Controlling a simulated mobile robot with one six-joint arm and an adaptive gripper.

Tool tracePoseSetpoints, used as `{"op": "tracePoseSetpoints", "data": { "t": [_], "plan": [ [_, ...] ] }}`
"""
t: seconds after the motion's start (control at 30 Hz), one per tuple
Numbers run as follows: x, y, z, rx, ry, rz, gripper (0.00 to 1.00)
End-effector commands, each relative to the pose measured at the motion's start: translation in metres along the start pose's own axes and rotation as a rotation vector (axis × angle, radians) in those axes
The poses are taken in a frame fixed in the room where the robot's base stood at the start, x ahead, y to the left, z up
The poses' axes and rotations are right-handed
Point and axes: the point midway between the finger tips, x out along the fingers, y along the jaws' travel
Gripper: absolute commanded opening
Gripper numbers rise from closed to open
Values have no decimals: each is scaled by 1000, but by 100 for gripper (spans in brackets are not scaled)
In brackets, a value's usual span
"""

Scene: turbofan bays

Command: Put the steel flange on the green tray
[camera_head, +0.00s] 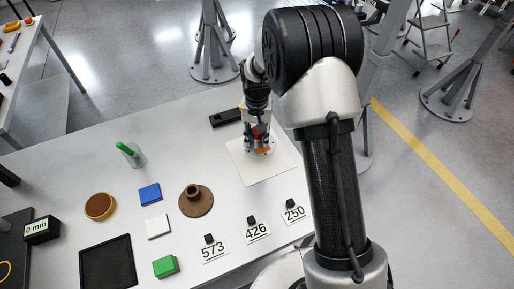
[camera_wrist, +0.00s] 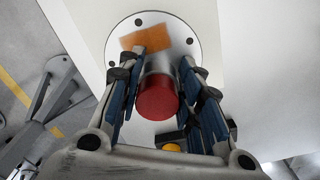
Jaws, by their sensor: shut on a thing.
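The steel flange is a pale round disc with bolt holes, an orange patch and a hub ending in a red face; it shows in the wrist view (camera_wrist: 183,40). My gripper (camera_wrist: 162,64) is shut on the flange's hub, one finger on each side. In the head view my gripper (camera_head: 259,138) holds it over a white sheet (camera_head: 256,174) on the table; I cannot tell whether the disc touches the sheet. My fingers hide part of the flange. No green tray shows in either view.
A brown flange (camera_head: 196,201) stands on the table (camera_head: 226,170), near blue (camera_head: 150,193), white (camera_head: 158,227) and green (camera_head: 165,266) blocks. A black tray (camera_head: 107,263) is at lower left. Number cards (camera_head: 257,231) line the front edge.

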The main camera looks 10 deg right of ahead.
Motion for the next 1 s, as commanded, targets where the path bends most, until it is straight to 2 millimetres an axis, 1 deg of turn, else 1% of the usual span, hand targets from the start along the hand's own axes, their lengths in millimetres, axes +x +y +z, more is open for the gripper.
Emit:
{"op": "tracePoseSetpoints", "data": {
  "t": [0.17, 0.43, 0.5, 0.7, 0.87, 0.9, 1.0],
  "plan": [
    [8, 0, -1, 0, 3, -1, 0],
    [45, 0, 0, 0, 1, 0, 0],
    [48, 0, -1, 0, 3, -1, 0],
    [47, 0, -1, 0, 4, -1, 0],
    [51, 0, -1, 0, 3, -1, 0],
    [51, 0, 0, 0, 1, 0, 35],
    [51, 0, 0, 0, 1, 0, 41]
  ]
}}
